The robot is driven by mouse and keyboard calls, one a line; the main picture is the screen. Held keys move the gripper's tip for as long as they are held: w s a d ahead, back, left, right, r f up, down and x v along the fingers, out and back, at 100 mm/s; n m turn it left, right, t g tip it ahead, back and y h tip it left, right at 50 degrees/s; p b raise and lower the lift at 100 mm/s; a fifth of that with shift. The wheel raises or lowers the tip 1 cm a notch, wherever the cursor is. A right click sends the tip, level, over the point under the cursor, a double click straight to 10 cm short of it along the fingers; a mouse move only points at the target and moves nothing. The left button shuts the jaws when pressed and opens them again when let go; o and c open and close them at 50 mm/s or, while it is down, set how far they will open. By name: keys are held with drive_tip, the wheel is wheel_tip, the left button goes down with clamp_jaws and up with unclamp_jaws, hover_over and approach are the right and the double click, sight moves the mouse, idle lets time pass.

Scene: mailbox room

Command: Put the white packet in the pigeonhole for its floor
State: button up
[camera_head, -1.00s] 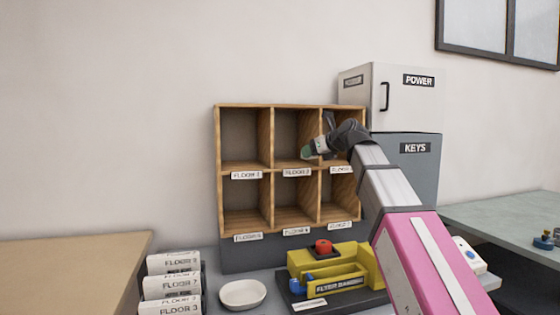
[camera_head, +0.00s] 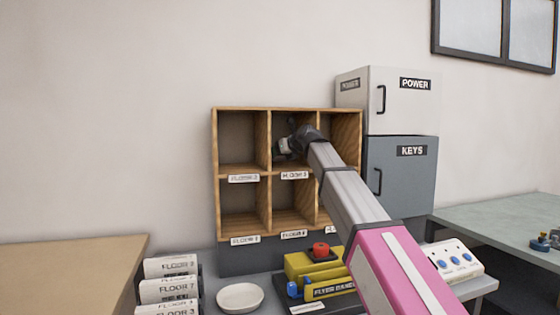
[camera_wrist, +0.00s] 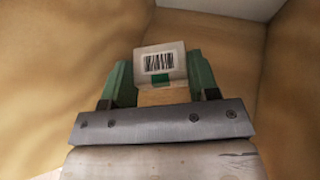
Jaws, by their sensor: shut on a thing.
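The wooden pigeonhole rack (camera_head: 243,174) has two rows of compartments with small floor labels beneath. The label numbers are too blurred to read surely. My gripper (camera_head: 284,148) is at the top middle compartment, its green fingertips inside or just in front of the opening. In the wrist view my gripper (camera_wrist: 158,88) is shut on the white packet (camera_wrist: 159,61), whose face carries a barcode. Wooden walls (camera_wrist: 60,70) surround the packet there. No floor mark on the packet is visible. In the head view my gripper and arm hide most of it.
Grey and white cabinets marked KEYS (camera_head: 405,185) and POWER (camera_head: 400,100) stand at the right. Below are a white dish (camera_head: 240,298), a yellow device with a red knob (camera_head: 320,250), stacked floor-labelled trays (camera_head: 170,290) and a switch panel (camera_head: 455,260).

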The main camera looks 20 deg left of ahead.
drive_tip(key=shift+f, duration=1.45)
drive_tip(key=shift+f, duration=0.15)
drive_tip(key=o, duration=1)
drive_tip(key=shift+s+d+r, duration=0.15)
drive_tip(key=shift+r, duration=0.05)
drive_tip(key=v, duration=1.1)
drive_tip(key=shift+s+d+r, duration=0.15)
drive_tip(key=shift+d+r, duration=0.05)
drive_tip(key=shift+d, duration=0.05)
drive_tip(key=shift+d, duration=0.1)
